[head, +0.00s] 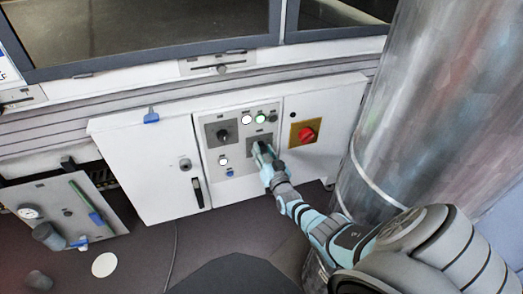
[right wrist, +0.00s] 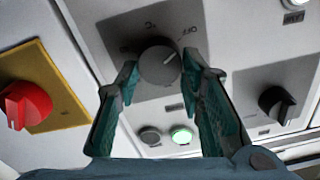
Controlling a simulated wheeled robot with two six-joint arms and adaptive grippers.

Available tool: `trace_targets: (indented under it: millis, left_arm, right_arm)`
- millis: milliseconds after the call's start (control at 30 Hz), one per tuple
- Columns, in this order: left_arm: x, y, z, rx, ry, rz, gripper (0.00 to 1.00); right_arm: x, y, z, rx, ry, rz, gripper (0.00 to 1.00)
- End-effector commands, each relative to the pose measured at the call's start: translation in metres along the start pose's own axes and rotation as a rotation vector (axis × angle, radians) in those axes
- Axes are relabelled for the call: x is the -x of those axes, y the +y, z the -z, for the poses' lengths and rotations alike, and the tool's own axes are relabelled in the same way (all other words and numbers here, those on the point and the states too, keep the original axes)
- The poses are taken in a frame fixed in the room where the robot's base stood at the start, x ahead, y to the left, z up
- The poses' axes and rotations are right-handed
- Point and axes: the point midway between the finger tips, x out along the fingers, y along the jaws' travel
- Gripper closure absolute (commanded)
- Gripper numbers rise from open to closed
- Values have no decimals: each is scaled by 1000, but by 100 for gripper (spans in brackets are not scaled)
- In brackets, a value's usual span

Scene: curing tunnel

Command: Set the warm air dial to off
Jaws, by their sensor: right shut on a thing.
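My right gripper (head: 262,151) reaches the control panel on the white cabinet, at the lower of two dark grey dial plates. In the right wrist view its fingers (right wrist: 162,80) are shut on the sides of a round grey dial (right wrist: 158,66). The dial's white pointer line slants to the upper right, roughly toward a mark that looks like "OFF" (right wrist: 188,31). Other marks around the plate are too small to read surely. In the head view the fingers mostly hide this dial. My left gripper is not in view.
A second, black dial (head: 221,134) sits on the plate to the left. A red knob on a yellow plate (head: 306,133) is to the right. Lit buttons (head: 246,119) are above. A large metal cylinder (head: 420,110) stands close on the right.

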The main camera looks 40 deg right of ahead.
Motion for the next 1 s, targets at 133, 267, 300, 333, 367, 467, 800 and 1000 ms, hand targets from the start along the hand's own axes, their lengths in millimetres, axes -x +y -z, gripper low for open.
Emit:
trace_targets:
  millis: [133, 267, 300, 333, 367, 467, 800, 1000]
  left_arm:
    - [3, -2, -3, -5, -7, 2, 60]
    - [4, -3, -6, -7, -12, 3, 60]
    - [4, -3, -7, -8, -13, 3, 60]
    - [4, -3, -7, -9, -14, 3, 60]
    - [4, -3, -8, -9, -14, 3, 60]
    - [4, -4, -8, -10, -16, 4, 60]
    - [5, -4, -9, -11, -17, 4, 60]
    - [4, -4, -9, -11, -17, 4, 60]
  right_arm:
    - [-2, -5, 5, 105, 12, 7, 93]
    - [-2, -5, 4, 180, 10, 6, 93]
    - [-1, -5, 3, 200, 9, 6, 93]
    - [-1, -5, 3, 212, 9, 6, 93]
    - [-1, -5, 3, 224, 8, 6, 93]
    - [-1, -5, 2, 255, 8, 6, 93]
    - [0, -4, 1, 287, 5, 5, 93]
    - [0, -4, 0, 286, 4, 4, 93]
